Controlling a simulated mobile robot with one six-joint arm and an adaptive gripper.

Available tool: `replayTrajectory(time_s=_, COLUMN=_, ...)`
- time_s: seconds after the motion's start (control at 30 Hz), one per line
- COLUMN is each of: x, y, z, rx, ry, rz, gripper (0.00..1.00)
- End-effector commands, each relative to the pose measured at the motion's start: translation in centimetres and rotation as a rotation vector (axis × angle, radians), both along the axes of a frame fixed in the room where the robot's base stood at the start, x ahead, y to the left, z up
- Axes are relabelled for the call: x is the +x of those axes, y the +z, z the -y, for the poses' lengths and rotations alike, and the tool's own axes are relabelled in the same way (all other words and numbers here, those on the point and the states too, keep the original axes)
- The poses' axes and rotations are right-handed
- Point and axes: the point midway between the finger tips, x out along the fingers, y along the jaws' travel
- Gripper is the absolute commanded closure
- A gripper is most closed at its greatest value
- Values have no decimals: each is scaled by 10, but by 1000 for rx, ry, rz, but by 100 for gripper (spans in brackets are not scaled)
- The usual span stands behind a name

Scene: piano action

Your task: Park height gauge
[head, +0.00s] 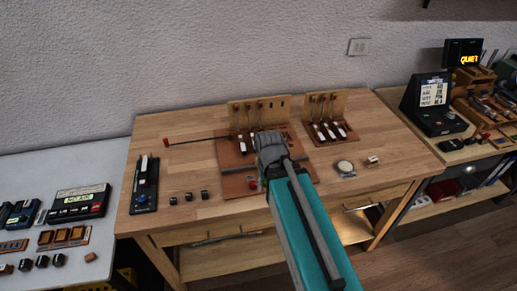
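A thin dark rod with a red end (195,141) sticks out leftward from the brown action board (234,158) at the bench's middle. A small red part (252,184) shows near the board's front. My gripper (268,138) is above the board, in front of its upright back with several hammers. Its fingers are seen from behind and partly hidden, so I cannot tell whether they hold anything.
A second action stand (325,117) with white-headed parts is right of my gripper. A round dial (345,168) lies at the bench's right; dark blocks (188,196) sit front left. A white table (90,161) with devices adjoins left. A display reading "QUIET" (464,53) is far right.

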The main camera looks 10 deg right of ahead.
Motion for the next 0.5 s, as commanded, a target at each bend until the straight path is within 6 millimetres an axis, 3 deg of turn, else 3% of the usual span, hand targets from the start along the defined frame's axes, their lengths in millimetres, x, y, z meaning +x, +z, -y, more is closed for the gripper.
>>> replayTrajectory(time_s=0.07, x=0, y=0, z=0, rx=0, ry=0, rz=0, gripper=43)
replayTrajectory(time_s=0.13, x=0, y=0, z=0, rx=0, ry=0, rz=0, gripper=34)
replayTrajectory(time_s=0.33, x=7, y=8, z=0, rx=0, ry=-15, rz=0, gripper=34)
replayTrajectory(time_s=0.5, x=25, y=27, z=5, rx=0, ry=-66, rz=0, gripper=34)
